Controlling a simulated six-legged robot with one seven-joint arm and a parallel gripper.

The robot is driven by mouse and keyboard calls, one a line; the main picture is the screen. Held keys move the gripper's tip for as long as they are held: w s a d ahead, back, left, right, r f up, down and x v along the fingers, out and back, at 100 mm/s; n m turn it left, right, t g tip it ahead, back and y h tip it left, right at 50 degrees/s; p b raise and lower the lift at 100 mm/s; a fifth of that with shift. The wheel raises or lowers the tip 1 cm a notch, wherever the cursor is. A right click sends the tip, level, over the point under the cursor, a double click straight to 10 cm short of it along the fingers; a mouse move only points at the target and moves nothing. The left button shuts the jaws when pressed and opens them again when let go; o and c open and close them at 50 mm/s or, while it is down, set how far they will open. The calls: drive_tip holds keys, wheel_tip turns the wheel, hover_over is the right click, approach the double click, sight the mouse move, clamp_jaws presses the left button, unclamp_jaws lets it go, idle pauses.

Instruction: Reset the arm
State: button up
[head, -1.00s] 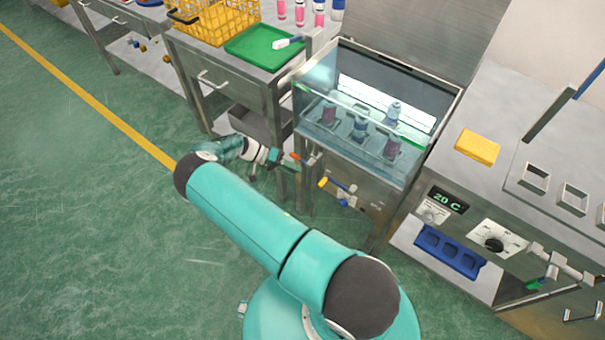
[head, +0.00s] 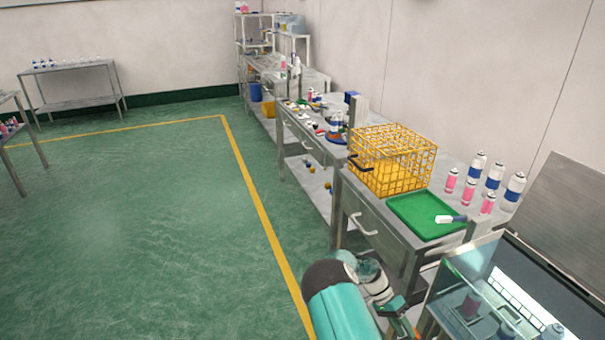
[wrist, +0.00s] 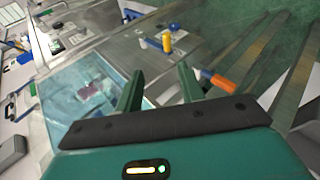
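My gripper (wrist: 160,78) is open in the wrist view, with two dark green fingers apart and nothing held between them. Beyond the fingers are the glass-fronted water bath (wrist: 85,95) at left and metal bench fronts. A yellow handle (wrist: 166,40) and an orange handle (wrist: 221,83) lie past the fingertips. In the head view my teal arm is folded at the bottom edge, beside the water bath (head: 480,290). The wrist end is small there, and the fingers are hard to make out.
A bench holds a yellow wire crate (head: 392,160), a green tray (head: 410,212) with a white tool (head: 450,219), and several pink (head: 469,192) and white-blue bottles (head: 494,178). More cluttered benches (head: 300,115) run along the wall. The green floor (head: 120,230) at left is open, crossed by a yellow line.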

drive_tip(key=s+a+r+n+t+y, duration=0.2)
drive_tip(key=a+r, duration=0.1)
drive_tip(key=r, duration=0.7)
drive_tip(key=s+a+r+n+t+y, duration=0.1)
drive_tip(key=s+a+r+t+y, duration=0.15)
drive_tip(key=r, duration=0.75)
drive_tip(key=s+a+r+n+t+y, duration=0.15)
drive_tip(key=a+r, duration=0.25)
drive_tip(key=r, duration=0.6)
drive_tip(key=s+a+r+n+t, duration=0.3)
drive_tip(key=s+r, duration=0.3)
drive_tip(key=s, duration=0.3)
drive_tip(key=s+a+r+n+t, duration=0.3)
drive_tip(key=s+r, duration=0.3)
drive_tip(key=s, duration=0.3)
drive_tip(key=shift+r+n+t, duration=0.3)
drive_tip(key=shift+n+t, duration=0.15)
drive_tip(key=shift+t, duration=0.15)
